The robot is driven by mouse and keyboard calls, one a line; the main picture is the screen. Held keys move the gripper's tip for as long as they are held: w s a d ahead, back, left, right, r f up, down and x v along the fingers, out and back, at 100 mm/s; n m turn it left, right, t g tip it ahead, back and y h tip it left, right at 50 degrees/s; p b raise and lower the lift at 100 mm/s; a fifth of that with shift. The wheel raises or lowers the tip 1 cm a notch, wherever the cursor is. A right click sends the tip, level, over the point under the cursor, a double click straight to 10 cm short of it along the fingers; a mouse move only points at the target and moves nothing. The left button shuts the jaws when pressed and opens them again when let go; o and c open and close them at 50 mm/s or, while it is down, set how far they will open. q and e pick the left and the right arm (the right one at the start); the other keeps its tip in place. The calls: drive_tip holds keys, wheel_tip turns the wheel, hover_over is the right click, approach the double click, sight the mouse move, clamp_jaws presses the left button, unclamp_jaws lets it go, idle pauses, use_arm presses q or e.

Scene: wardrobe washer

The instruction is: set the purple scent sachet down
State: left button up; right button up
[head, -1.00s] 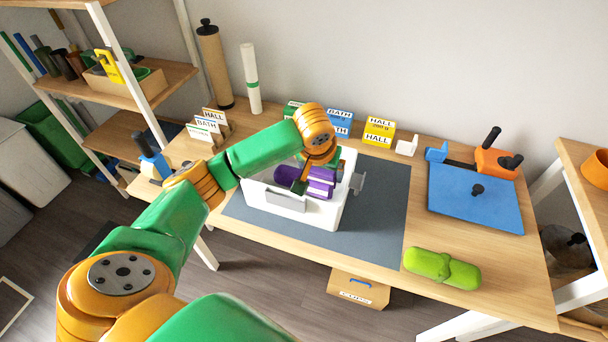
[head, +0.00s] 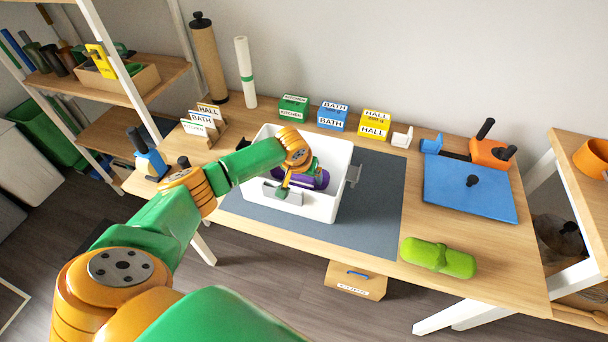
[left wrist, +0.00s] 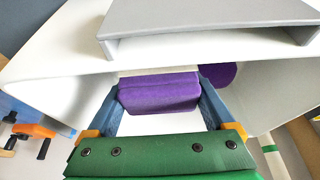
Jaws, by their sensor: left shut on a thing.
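The purple scent sachet (left wrist: 158,92) is between the two blue-grey fingers of my left gripper (left wrist: 160,100), which is shut on it. In the head view the left gripper (head: 286,186) reaches down into the white bin (head: 338,160), and the arm partly hides the purple shapes there. A second purple surface (left wrist: 222,74) shows behind the right finger in the left wrist view; I cannot tell what it belongs to. Whether the sachet touches the bin floor cannot be seen. My right gripper is not in view.
The bin stands on a dark grey mat (head: 377,200). Green, blue and yellow labelled boxes (head: 333,117) line the back of the table. A blue board (head: 470,190) and a green case (head: 438,257) lie to the right. A shelf unit stands at left.

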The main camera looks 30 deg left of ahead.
use_arm(q)
drive_tip(key=shift+s+d+f, duration=0.1)
drive_tip(key=shift+s+f, duration=0.2)
drive_tip(key=shift+s, duration=0.15)
drive_tip(key=o, duration=1.1)
wheel_tip(320, 180, up, 4)
drive_tip(key=shift+f+p, duration=0.15)
drive_tip(key=shift+p, duration=0.4)
drive_tip(key=v, duration=0.9)
drive_tip(key=shift+p, duration=0.3)
drive_tip(key=shift+s, duration=0.1)
